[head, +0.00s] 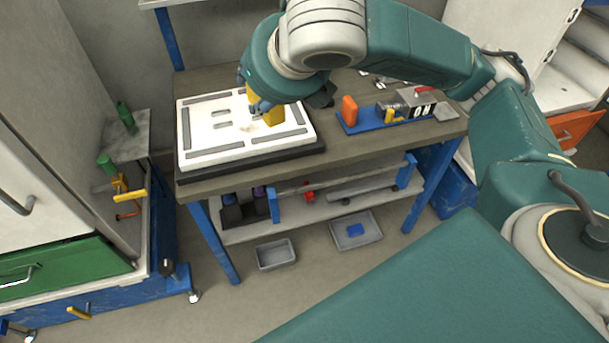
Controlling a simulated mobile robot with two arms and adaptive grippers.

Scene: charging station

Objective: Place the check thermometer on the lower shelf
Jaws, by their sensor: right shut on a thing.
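My right gripper (258,107) reaches in from the right over the white slotted plate on the workbench. It is shut on a yellow object (272,117), which I take to be the check thermometer. My arm and gripper hide part of it, and I cannot tell whether it touches the plate. The lower shelf (240,233) runs under the bench top and carries dark cups at its left, a small red item and a grey bar. My left gripper is not in view.
The white plate (205,153) sits on the bench top (350,157). A blue tray (400,123) with an orange block and other parts lies to the right. Grey bins (275,254) stand on the floor below. A green-drawer cabinet (60,270) is at left.

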